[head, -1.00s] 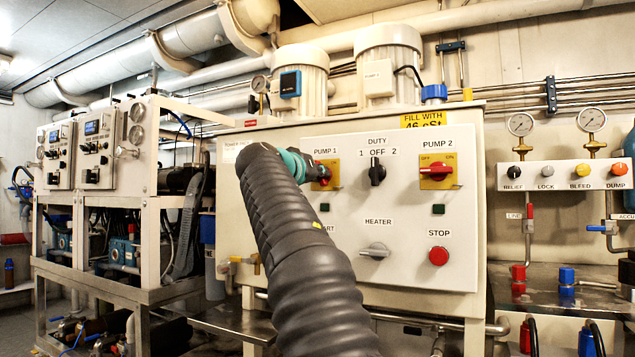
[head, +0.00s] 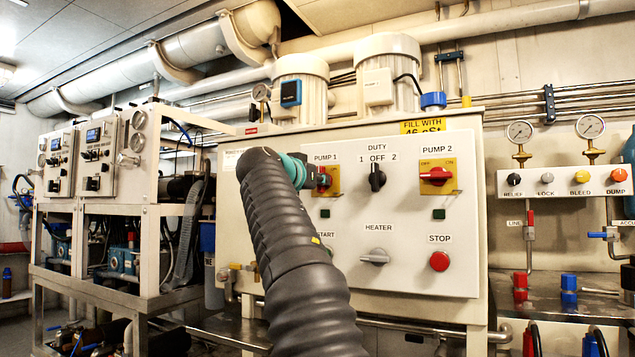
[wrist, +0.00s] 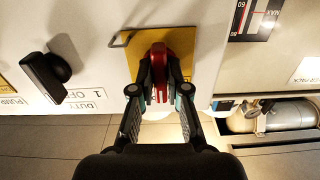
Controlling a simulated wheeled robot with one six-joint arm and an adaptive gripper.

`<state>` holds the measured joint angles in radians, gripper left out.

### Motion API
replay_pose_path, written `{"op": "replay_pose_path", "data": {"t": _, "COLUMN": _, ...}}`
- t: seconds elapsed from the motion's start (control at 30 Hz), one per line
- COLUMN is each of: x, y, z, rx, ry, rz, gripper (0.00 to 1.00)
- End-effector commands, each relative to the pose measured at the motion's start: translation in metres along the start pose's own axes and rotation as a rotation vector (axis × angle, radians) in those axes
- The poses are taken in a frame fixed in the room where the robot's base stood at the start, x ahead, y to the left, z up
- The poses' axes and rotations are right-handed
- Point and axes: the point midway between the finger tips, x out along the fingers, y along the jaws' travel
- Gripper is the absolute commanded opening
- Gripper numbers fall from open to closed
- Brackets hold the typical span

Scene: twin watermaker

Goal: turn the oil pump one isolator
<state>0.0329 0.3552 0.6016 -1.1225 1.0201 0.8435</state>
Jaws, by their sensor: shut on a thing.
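The oil pump one isolator is a red handle (wrist: 160,58) on a yellow plate (head: 334,181), under the PUMP 1 label on the cream panel (head: 410,215). My gripper (head: 323,180) reaches it from the left in the head view and hides most of the handle. In the wrist view my gripper (wrist: 160,88) has its two fingers on either side of the red handle, shut on it. The handle lines up with the fingers there. The yellow plate's lettering is hidden, so I cannot read its position.
The black DUTY switch (head: 377,178) sits just right of the isolator. The similar PUMP 2 isolator (head: 437,177) is further right. A HEATER knob (head: 375,257) and red STOP button (head: 439,261) are lower. Gauges (head: 519,132) and valve knobs stand at the right.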

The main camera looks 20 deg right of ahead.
Motion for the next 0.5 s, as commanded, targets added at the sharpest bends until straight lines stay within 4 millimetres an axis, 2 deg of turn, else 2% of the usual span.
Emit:
{"op": "replay_pose_path", "data": {"t": 0.2, "x": -0.0004, "y": 0.0010, "z": -0.0012, "rx": 0.002, "ry": 0.002, "rz": 0.001, "gripper": 0.00}}
{"op": "replay_pose_path", "data": {"t": 0.23, "x": -0.0004, "y": 0.0010, "z": -0.0013, "rx": 0.002, "ry": 0.002, "rz": 0.001, "gripper": 0.22}}
{"op": "replay_pose_path", "data": {"t": 0.3, "x": -0.0004, "y": 0.0009, "z": -0.0012, "rx": 0.002, "ry": 0.002, "rz": 0.001, "gripper": 0.40}}
{"op": "replay_pose_path", "data": {"t": 0.5, "x": -0.0005, "y": 0.0000, "z": -0.0006, "rx": 0.000, "ry": 0.001, "rz": 0.000, "gripper": 0.40}}
